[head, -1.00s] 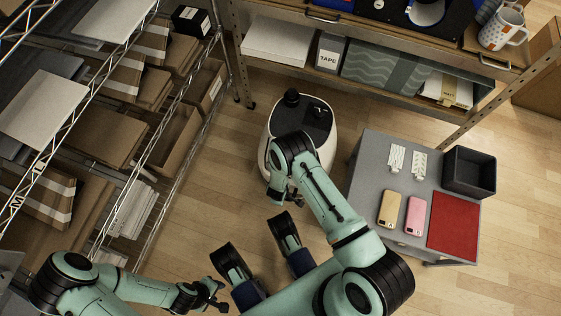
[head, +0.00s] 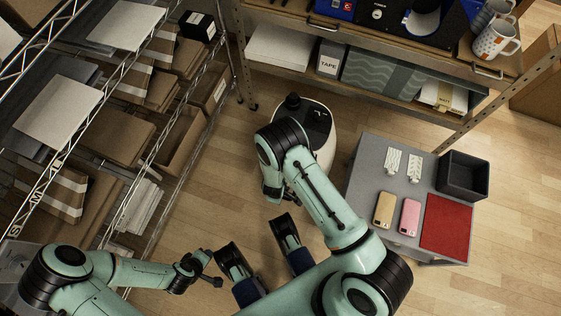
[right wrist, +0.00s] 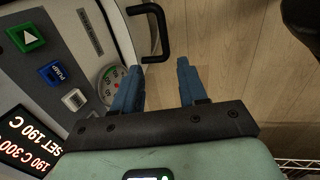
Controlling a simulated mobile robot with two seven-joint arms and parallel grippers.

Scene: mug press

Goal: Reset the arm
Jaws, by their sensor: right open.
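My right arm (head: 325,195) reaches up the middle of the head view, bent at a dark joint beside a white rounded machine (head: 325,150). Its gripper is mostly hidden there. In the right wrist view the right gripper (right wrist: 160,82) is open, with nothing between its two blue fingers. The left finger overlaps the edge of a panel with buttons, a gauge (right wrist: 112,82) and a lit display (right wrist: 25,140). A black handle (right wrist: 161,35) lies ahead of the fingertips, apparently apart from them. My left gripper (head: 207,268) is at the lower left, too small to read.
A grey table (head: 365,180) at right holds two phones (head: 384,210), a red mat (head: 446,228) and a dark bin (head: 463,176). Wire shelving with boxes (head: 180,140) stands at left. A workbench (head: 365,33) with mugs (head: 497,40) runs across the top.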

